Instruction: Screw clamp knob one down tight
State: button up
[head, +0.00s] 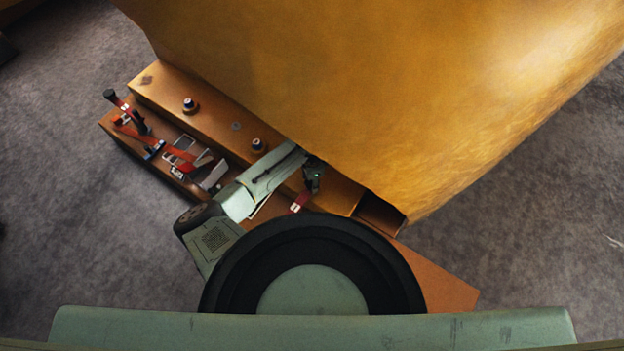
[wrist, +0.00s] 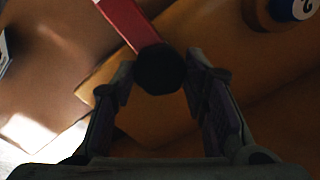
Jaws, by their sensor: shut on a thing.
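In the head view, two round knobs with blue and white tops stand on the orange casting's ledge: a left knob (head: 190,104) and a right knob (head: 257,145). Their numbers cannot be read there. In the wrist view, a knob marked 2 (wrist: 295,9) shows at the top right corner, apart from the fingers. My gripper (wrist: 160,80) is shut on the black end (wrist: 159,70) of a red bar (wrist: 128,22). In the head view, my gripper (head: 312,180) is at the ledge's right part, right of both knobs. Knob one cannot be told for certain.
A large yellow-orange casting (head: 380,90) rises close behind my gripper. A lower tray (head: 112,128) at left holds red clamps with black grips (head: 140,124) and other small parts. An open pocket (head: 380,213) lies right of my gripper. Grey floor surrounds it all.

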jog(key=shift+r+m, duration=0.15)
jog(key=shift+m, duration=0.45)
jog(key=shift+w, duration=0.1)
jog(key=o, duration=0.9)
jog(key=shift+o, duration=1.3)
notch_tip(320, 180, up, 12)
